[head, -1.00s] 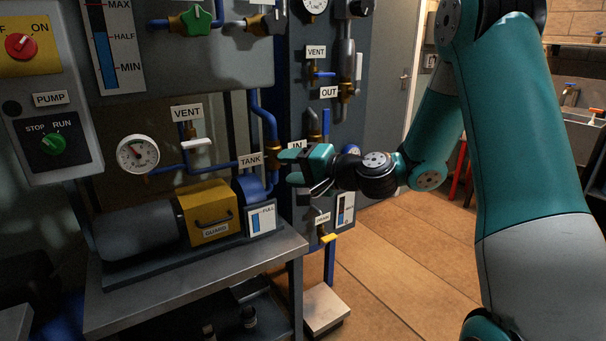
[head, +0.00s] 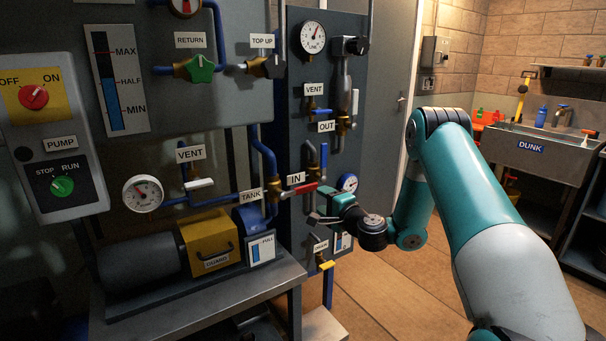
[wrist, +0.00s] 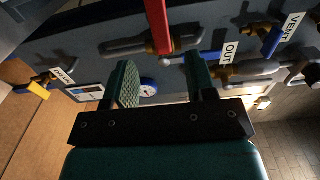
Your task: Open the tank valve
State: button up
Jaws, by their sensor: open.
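The TANK label (head: 251,196) is on the pipework left of centre in the head view, beside a brass valve fitting (head: 272,196). A red lever (head: 303,189) sticks out to the right of this fitting, just under the IN label (head: 295,179). I cannot tell for sure which label it belongs to. The red lever also shows at the top of the wrist view (wrist: 158,24), joined to a brass body. My gripper (head: 316,208) is just below and right of the lever. In the wrist view my gripper (wrist: 162,72) is open and empty, the lever beyond its fingertips.
A dial gauge (head: 347,183) and the yellow-handled drain valve (head: 326,265) are close to my gripper. The OUT valve (head: 342,124) is above. A metal bench (head: 210,300) with the yellow guard (head: 209,236) stands at left.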

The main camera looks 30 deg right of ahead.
aim_at(307, 189)
jog(key=w+p, duration=0.7)
jog(key=w, duration=0.4)
jog(key=shift+a, duration=0.2)
grip_shut()
